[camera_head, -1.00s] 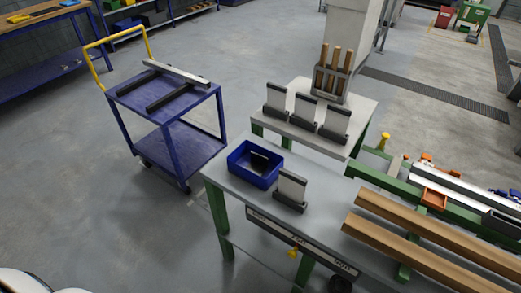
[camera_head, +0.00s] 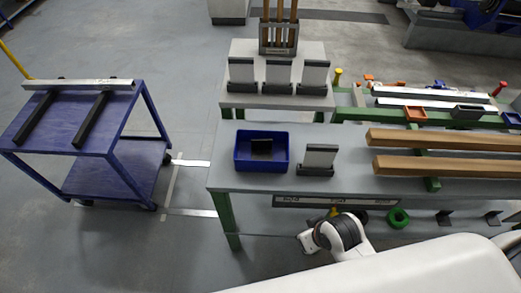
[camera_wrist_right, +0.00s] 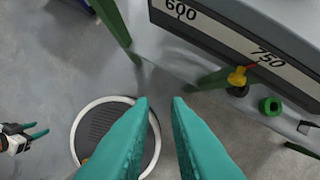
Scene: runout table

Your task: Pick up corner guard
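A small dark piece (camera_head: 261,147) lies in the blue bin (camera_head: 247,166) on the near table; it may be the corner guard, but I cannot tell its shape for sure. My right gripper (camera_wrist_right: 160,102) shows in the right wrist view as two teal fingers, apart and with nothing between them. It is beside the table's front edge, below the top. My left gripper (camera_wrist_right: 34,131) shows at the left edge of the right wrist view, its teal fingers spread and empty. Neither gripper's fingers show in the head view.
The near table (camera_head: 226,180) also holds a card in a dark stand (camera_head: 320,158) and wooden beams (camera_head: 440,165). A blue cart (camera_head: 75,130) stands left; floor between is clear.

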